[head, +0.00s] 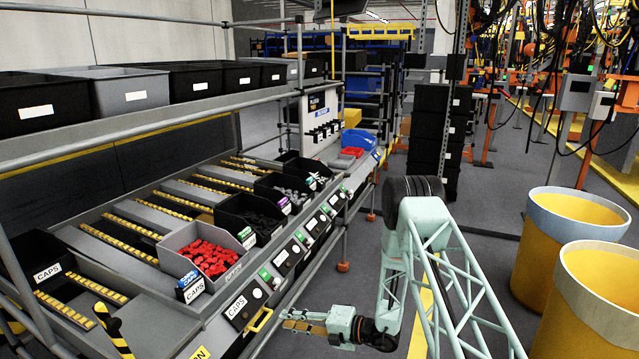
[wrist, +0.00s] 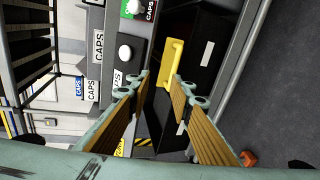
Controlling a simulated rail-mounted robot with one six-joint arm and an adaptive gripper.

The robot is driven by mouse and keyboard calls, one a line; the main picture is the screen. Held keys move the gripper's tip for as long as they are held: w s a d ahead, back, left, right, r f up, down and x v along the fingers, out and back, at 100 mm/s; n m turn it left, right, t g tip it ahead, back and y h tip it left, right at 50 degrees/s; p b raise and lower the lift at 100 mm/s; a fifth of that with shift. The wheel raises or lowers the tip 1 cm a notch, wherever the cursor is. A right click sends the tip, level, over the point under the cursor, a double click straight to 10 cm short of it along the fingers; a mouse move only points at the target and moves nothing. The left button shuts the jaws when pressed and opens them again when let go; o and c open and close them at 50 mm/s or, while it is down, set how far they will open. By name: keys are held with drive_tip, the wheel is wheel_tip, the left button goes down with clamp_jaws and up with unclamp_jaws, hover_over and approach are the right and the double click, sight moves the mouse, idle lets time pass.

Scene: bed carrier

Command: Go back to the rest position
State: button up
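My gripper (head: 291,321) hangs low in front of the workstation rack in the head view, its fingers pointing left toward the front panel. In the wrist view its two wood-toned fingers (wrist: 161,84) stand apart with nothing held between them. A yellow handle (wrist: 174,70) on the dark front panel shows just beyond the fingertips. The same yellow handle (head: 260,320) is at the lower front of the rack in the head view, left of my gripper and apart from it.
The rack holds a grey bin of red caps (head: 209,262) and dark bins (head: 250,217) behind a panel with buttons and labels. Black crates (head: 430,135) stand behind. Two yellow barrels (head: 575,240) stand at right. Grey floor (head: 480,245) lies open between rack and barrels.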

drive_tip(key=s+a+r+n+g, duration=0.15)
drive_tip(key=s+r+n, duration=0.3)
drive_tip(key=r, duration=0.65)
drive_tip(key=s+r+n+g, duration=0.3)
drive_tip(key=s+r+n, duration=0.15)
drive_tip(key=r, duration=0.65)
drive_tip(key=s+d+r+n+g+h, duration=0.1)
drive_tip(key=s+d+r+n+h, duration=0.1)
drive_tip(key=s+r+n, duration=0.45)
drive_tip(key=s+d+r+n+g+h, duration=0.1)
drive_tip(key=s+d+r+n+g, duration=0.2)
drive_tip(key=s+r, duration=0.5)
drive_tip(key=s+d+r+n+t+h, duration=0.1)
drive_tip(key=s+d+r+n+h, duration=0.2)
drive_tip(key=s+d+r+n, duration=0.4)
drive_tip(key=s+d+r+n+t+h, duration=0.1)
drive_tip(key=s+d+r+n+h, duration=0.2)
drive_tip(key=s, duration=0.6)
drive_tip(key=s+d+r+n+t+h, duration=0.2)
drive_tip(key=s+d+n, duration=0.3)
drive_tip(key=s+d, duration=0.3)
drive_tip(key=s+d+r+n+t+h, duration=0.3)
drive_tip(key=s+d+n, duration=0.3)
drive_tip(key=s+d, duration=0.3)
drive_tip(key=shift+d+r+h, duration=0.3)
drive_tip(key=shift+d+r, duration=0.35)
drive_tip(key=shift+r, duration=0.25)
